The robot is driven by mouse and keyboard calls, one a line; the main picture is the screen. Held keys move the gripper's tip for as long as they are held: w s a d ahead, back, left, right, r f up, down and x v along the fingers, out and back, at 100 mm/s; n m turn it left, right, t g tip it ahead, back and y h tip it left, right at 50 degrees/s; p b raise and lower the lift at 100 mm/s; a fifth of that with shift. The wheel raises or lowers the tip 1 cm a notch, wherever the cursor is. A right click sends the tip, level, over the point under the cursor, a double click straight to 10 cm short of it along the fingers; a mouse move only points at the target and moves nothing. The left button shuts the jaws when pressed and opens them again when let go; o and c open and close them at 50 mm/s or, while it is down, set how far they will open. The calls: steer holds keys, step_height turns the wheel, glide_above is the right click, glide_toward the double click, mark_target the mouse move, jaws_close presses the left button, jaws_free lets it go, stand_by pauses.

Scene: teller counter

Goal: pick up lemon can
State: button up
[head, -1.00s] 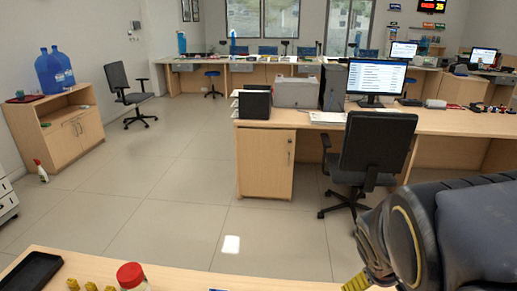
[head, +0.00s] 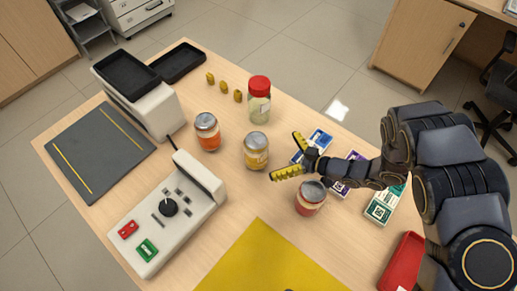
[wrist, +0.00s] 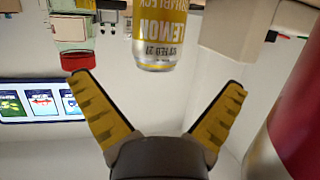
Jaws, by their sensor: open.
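The lemon can (head: 256,153), yellow with a silver top, stands on the counter in the head view. In the wrist view it (wrist: 166,38) shows the word LEMON and sits at the top centre, beyond the fingertips. My gripper (head: 285,157) is open, with yellow-padded fingers spread wide, just to the right of the can in the head view. In the wrist view the open gripper (wrist: 158,84) has nothing between its fingers, and the can lies roughly in line with the gap.
An orange can (head: 207,133) and a red-lidded jar (head: 259,98) stand near the lemon can. A red can (head: 310,199) stands close to my gripper. Printed packs (head: 380,207) lie under my arm. A joystick console (head: 165,215) and a yellow mat (head: 260,262) lie nearer.

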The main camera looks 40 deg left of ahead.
mark_target(256, 146)
steer(key=x, duration=0.7)
steer(key=shift+w+a, duration=0.1)
steer(key=shift+a, duration=0.25)
steer(key=c, duration=1.1)
